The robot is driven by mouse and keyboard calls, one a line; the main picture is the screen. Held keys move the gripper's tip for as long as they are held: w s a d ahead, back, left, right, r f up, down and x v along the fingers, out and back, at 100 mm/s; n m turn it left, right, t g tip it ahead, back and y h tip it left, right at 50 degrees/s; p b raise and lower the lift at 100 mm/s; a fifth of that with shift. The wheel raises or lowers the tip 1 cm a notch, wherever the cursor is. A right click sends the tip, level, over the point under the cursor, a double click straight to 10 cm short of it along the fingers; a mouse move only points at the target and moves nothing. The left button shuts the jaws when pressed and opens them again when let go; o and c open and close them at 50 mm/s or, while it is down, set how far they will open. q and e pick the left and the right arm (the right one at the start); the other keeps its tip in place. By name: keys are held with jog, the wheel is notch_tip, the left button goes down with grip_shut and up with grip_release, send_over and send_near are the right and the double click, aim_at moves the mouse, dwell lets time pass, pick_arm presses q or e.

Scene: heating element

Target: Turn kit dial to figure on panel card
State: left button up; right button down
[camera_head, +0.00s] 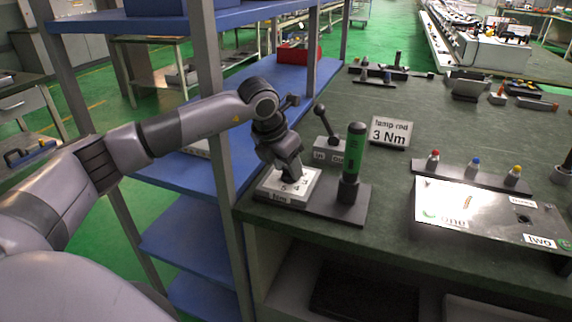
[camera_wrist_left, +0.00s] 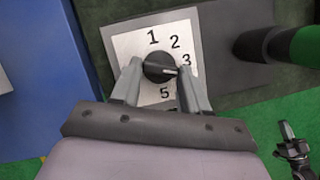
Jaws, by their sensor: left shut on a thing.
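The kit dial is a dark round knob (camera_wrist_left: 158,68) on a white numbered plate (camera_head: 275,195) at the table's near left corner. In the left wrist view 1, 2, 3 and 5 can be read; my right-hand finger covers the place between 3 and 5. The dial's light pointer line aims right and slightly down, just below the 3. My left gripper (camera_head: 288,172) reaches down over the plate, its two fingers (camera_wrist_left: 157,82) shut on the dial from both sides. The panel card (camera_head: 390,132) reads "lamp rod 3 Nm".
A green-and-black upright tool (camera_head: 353,165) stands close right of the dial. Behind is a block with a lever (camera_head: 328,146). A metal panel (camera_head: 480,212) lies right. A blue shelf rack (camera_head: 180,175) is left. A dark jointed thing (camera_wrist_left: 292,148), perhaps my right gripper, shows low right.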

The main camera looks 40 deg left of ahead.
pick_arm(q)
jog(key=shift+d+n+y, duration=0.15)
jog(key=shift+n+y, duration=0.35)
jog(key=shift+n, duration=0.6)
jog(key=shift+n+y+b, duration=0.3)
jog(key=shift+n+b, duration=0.15)
jog(key=shift+n, duration=0.55)
jog(key=o, duration=1.1)
jog(key=shift+c, duration=0.2)
jog(key=shift+r, duration=0.15)
jog(key=v, duration=0.7)
